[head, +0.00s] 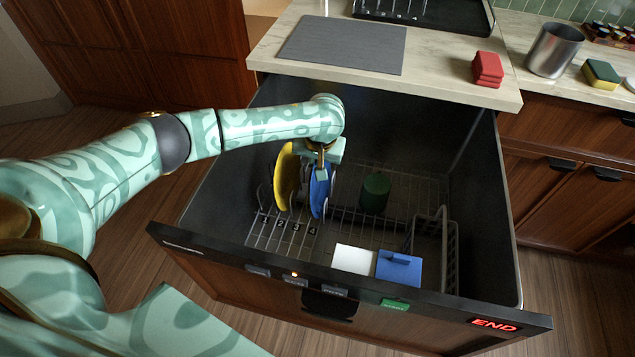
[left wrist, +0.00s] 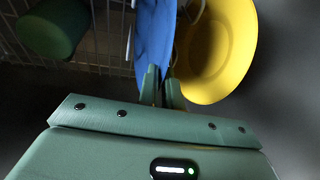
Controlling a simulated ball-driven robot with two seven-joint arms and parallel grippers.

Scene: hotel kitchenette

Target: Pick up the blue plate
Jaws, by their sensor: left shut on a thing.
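The blue plate (head: 319,191) stands on edge in the rack of the open dishwasher drawer, near the slots numbered 2, 3 and 4. My left gripper (head: 322,163) reaches down from above and is shut on the plate's upper rim. In the left wrist view the fingertips (left wrist: 160,88) close on the blue plate (left wrist: 153,40). A yellow plate (head: 286,178) stands just left of the blue one; in the left wrist view the yellow plate (left wrist: 218,50) is right beside the fingers. My right gripper is not in view.
A green cup (head: 375,193) stands in the rack right of the plates. A white block (head: 353,259) and a blue lidded box (head: 399,268) sit at the drawer's front. A wire basket (head: 435,240) stands at right. The counter holds a grey mat (head: 343,45), red sponges (head: 487,69) and a metal cup (head: 555,50).

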